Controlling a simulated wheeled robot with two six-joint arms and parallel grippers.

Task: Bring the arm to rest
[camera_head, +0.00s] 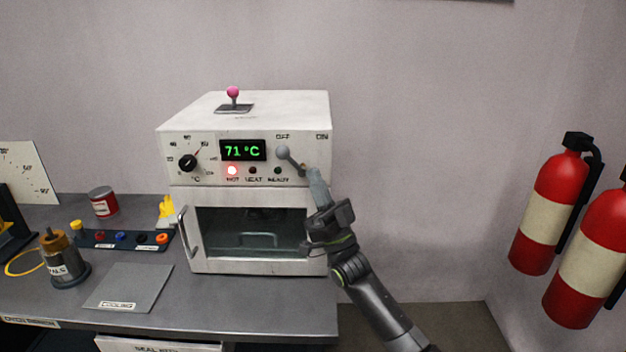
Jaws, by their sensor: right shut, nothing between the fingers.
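My right arm comes in from the lower right, and its gripper (306,170) is shut and empty in front of the upper right of the white oven's front. The gripper's tips are close to the grey ball-ended lever (283,152) under the OFF and ON marks; I cannot tell whether they touch. The lever leans to the OFF side. The oven (262,109) shows 71 °C in green, and its red HOT lamp is lit. The oven door is shut. My left gripper is not in view.
A grey bench (240,308) carries the oven, a small rack with coloured parts (150,243), a COOLING plate (128,289), a labelled metal pot (66,268) and a red can (103,201). Red fire extinguishers (549,215) hang at the right.

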